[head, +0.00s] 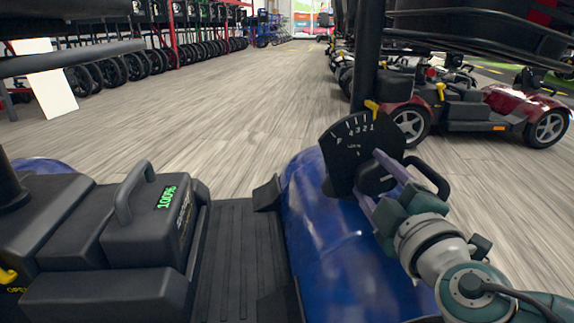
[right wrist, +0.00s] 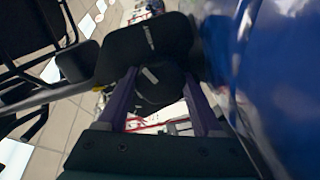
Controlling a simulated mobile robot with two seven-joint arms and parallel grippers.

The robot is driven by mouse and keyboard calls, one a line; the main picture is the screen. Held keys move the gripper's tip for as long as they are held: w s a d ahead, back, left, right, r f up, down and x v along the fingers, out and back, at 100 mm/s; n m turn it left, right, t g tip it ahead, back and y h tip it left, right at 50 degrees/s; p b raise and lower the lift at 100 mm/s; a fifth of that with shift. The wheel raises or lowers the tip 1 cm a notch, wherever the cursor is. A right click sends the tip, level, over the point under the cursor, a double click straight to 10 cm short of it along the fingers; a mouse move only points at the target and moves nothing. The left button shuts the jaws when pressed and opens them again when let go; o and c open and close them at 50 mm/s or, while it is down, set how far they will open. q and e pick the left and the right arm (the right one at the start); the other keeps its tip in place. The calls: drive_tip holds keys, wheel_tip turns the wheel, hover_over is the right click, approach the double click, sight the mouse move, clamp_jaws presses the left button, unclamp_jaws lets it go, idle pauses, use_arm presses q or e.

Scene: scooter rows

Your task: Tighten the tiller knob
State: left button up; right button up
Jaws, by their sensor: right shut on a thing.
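The tiller knob (head: 373,181) is a round black knob low on the black dial plate (head: 345,143) of a blue scooter, right of the middle in the head view. My right gripper (head: 378,184) comes in from the lower right with its purple fingers on either side of the knob, shut on it. In the right wrist view the dark knob (right wrist: 160,84) sits between the two fingers (right wrist: 157,92), with a pale mark on its face. My left gripper is not in view.
The blue scooter body (head: 325,235) lies right under my right gripper. A battery box (head: 148,215) reading 100% stands left of the ribbed footboard (head: 235,255). Red scooters (head: 520,100) stand behind at the right. The wood floor in the middle is clear.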

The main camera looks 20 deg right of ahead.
drive_tip(key=shift+m, duration=1.5)
drive_tip(key=o, duration=1.4)
drive_tip(key=shift+c, duration=0.2)
drive_tip(key=shift+s+a, duration=0.1)
drive_tip(key=shift+s, duration=0.15)
drive_tip(key=p+v, duration=0.3)
drive_tip(key=v, duration=0.6)
drive_tip(key=shift+s, duration=0.2)
drive_tip(key=shift+r, duration=0.1)
